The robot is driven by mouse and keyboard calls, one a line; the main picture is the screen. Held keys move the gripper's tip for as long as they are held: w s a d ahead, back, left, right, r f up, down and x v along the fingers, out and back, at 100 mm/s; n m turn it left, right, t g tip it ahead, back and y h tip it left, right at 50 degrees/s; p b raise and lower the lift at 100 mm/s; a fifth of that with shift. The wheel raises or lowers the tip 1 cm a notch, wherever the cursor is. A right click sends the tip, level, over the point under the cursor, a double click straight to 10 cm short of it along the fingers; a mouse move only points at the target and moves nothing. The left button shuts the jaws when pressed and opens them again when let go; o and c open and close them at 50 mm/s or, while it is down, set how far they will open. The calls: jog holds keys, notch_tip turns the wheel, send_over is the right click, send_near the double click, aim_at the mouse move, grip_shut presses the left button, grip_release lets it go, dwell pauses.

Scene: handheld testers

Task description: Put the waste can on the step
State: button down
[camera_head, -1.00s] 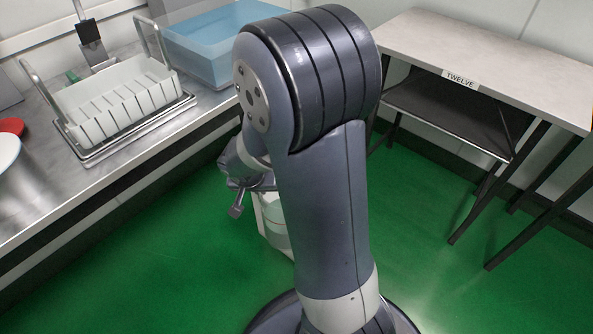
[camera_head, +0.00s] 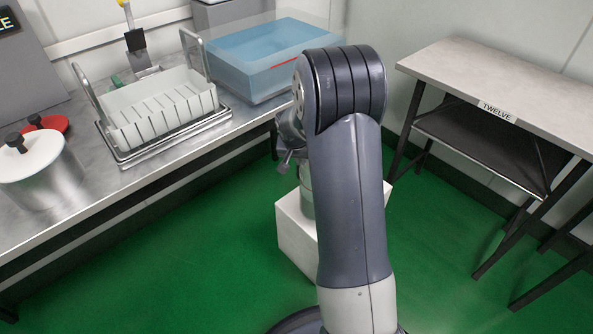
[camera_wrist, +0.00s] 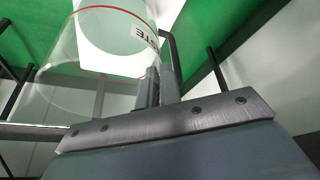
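The waste can (camera_wrist: 62,62) is clear, with a red line and a white label ending in "STE"; it fills the upper left of the wrist view. My gripper (camera_wrist: 158,85) is shut on the can's wall at its near right side. The step is a white block on the green floor in the head view (camera_head: 297,240), partly hidden behind my arm. Part of the can (camera_head: 307,198) shows over the step beside my arm. A white surface shows through the can in the wrist view. I cannot tell whether the can touches the step.
A steel counter (camera_head: 150,198) on the left holds a white rack (camera_head: 165,108), a blue tub (camera_head: 262,60) and a pot with a white lid (camera_head: 45,180). A table marked TWELVE (camera_head: 500,85) with dark legs stands at the right.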

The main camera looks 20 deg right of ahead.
jog(key=shift+w+d, duration=0.25)
jog(key=shift+w, duration=0.1)
jog(key=shift+f+b, duration=0.7)
jog(key=shift+f, duration=1)
jog(key=c, duration=2.1)
grip_release()
jog(key=shift+s+f, duration=0.1)
jog(key=shift+f, duration=0.05)
jog(key=o, duration=0.5)
jog(key=p+v, duration=0.3)
jog(key=v, duration=0.9)
jog(key=shift+a, duration=0.1)
